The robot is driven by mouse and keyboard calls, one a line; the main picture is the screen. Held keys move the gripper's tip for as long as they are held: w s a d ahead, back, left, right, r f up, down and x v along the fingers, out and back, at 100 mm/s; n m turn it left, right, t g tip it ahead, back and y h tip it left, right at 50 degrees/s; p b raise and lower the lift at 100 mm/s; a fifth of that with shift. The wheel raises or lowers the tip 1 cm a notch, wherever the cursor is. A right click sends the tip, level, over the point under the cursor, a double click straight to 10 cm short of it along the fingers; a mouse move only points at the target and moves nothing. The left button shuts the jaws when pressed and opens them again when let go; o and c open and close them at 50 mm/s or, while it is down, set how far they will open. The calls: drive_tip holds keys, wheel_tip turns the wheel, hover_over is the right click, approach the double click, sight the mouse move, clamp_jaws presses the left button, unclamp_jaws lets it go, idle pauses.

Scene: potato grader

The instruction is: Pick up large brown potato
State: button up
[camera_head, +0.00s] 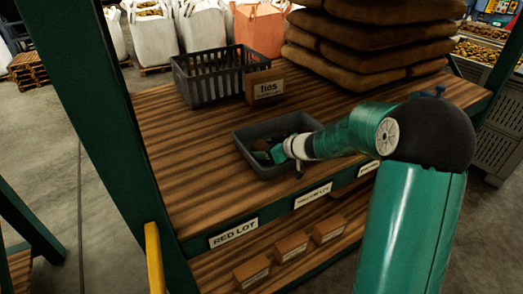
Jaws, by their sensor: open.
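My gripper (277,153) is open and reaches down into a small dark grey tray (250,167) on the wooden shelf. Its white wrist and green arm come in from the right. Small dark brown shapes lie in the tray beside and under the fingers, too small to name surely. I cannot tell which of them is the large brown potato, or whether the fingers touch it. The gripper hides part of the tray's inside.
A slatted grey crate (205,88) and a cardboard box marked "ties" (266,86) stand behind the tray. Stacked brown sacks (365,45) fill the back right. A green post (100,110) rises at left. The boards left of the tray are clear.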

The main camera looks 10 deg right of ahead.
drive_tip(key=c, duration=0.7)
drive_tip(key=shift+r, duration=0.15)
